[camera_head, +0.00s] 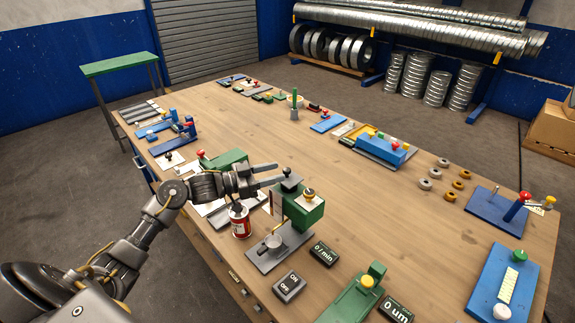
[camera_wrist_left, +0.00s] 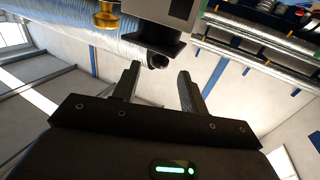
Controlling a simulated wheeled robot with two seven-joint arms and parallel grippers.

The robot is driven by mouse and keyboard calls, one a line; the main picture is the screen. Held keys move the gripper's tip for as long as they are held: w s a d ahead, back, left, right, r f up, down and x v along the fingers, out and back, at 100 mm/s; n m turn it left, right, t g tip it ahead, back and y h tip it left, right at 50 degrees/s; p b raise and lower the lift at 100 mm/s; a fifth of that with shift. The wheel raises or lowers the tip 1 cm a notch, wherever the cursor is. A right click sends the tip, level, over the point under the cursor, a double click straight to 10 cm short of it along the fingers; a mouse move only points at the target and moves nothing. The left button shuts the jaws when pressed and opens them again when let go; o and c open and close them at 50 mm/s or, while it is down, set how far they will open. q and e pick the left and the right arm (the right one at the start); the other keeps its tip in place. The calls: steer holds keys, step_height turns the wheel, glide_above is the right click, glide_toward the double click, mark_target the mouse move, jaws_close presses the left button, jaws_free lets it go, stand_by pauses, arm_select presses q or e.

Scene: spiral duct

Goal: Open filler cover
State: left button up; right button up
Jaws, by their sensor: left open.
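A green bench machine (camera_head: 301,212) stands upright on a grey base plate near the front middle of the table. It has a brass-coloured knob (camera_head: 309,192) on top and a small dark cap-like part (camera_head: 290,181) at its upper left. I cannot tell for sure which part is the filler cover. My left gripper (camera_head: 277,174) is open and empty, level with the machine's top and close to its dark part. In the left wrist view, a dark plate with a round end (camera_wrist_left: 152,42) lies just beyond the open fingers (camera_wrist_left: 157,82), and the brass knob (camera_wrist_left: 107,15) is at upper left.
A red and white can (camera_head: 239,221) stands under my left forearm, left of the machine. A black ON/OFF box (camera_head: 289,287) and a 0 l/min display (camera_head: 323,254) lie in front. A green fixture (camera_head: 353,300) is at the front right. The table's centre (camera_head: 350,190) is clear.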

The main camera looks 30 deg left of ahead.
mark_target(287, 169)
arm_select(q)
steer(key=p+x, duration=0.1)
steer(key=x, duration=0.2)
steer(key=shift+w+d+r, duration=0.15)
steer(key=shift+w+d, duration=0.1)
steer(key=shift+d, duration=0.05)
steer(key=shift+w+d, duration=0.3)
steer(key=shift+w, duration=0.1)
jaws_close()
